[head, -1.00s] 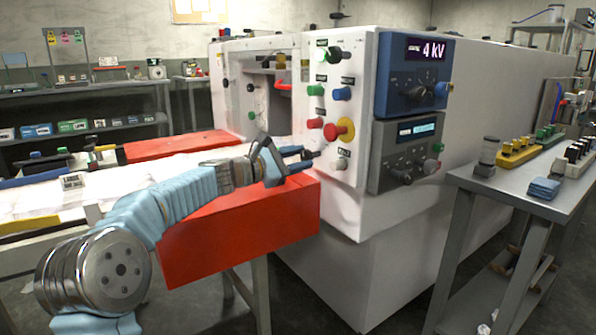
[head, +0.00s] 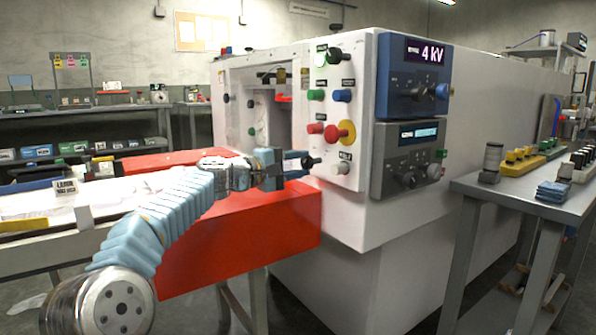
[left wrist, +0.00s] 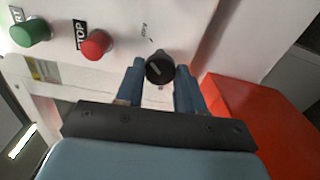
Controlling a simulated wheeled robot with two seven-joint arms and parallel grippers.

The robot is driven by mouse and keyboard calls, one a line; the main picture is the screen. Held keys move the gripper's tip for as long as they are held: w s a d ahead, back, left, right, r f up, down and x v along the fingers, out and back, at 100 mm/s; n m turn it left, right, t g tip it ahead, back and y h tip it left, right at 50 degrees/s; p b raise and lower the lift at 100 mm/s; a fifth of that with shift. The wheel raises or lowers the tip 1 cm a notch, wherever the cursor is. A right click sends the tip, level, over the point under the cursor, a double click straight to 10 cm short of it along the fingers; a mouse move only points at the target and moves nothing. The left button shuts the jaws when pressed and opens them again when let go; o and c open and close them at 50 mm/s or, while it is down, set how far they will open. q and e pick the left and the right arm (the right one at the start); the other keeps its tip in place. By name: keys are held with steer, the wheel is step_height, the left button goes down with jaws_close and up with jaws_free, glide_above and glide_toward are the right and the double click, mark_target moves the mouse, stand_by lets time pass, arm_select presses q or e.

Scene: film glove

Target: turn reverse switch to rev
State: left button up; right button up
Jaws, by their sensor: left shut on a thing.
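The reverse switch appears to be the black rotary knob (head: 309,163) at the lower left of the machine's white panel (head: 328,187). It also shows in the left wrist view as a round black knob (left wrist: 160,68) with a light pointer line tilted on its face. My left gripper (head: 299,163) reaches it from the left. In the left wrist view its blue fingers (left wrist: 160,80) stand on either side of the knob, shut on it. The small print by the knob is too blurred to read. My right gripper is not in view.
A red stop button (left wrist: 96,45) and a green button (left wrist: 31,32) sit close by.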

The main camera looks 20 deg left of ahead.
arm_select(q)
steer(key=shift+f+m, duration=0.1)
steer(key=shift+m, duration=0.4)
steer(key=o, duration=1)
steer(key=shift+o, duration=0.2)
steer(key=b+v, duration=0.3)
steer(key=v, duration=1)
steer(key=shift+s+a, duration=0.25)
steer(key=shift+s, duration=0.05)
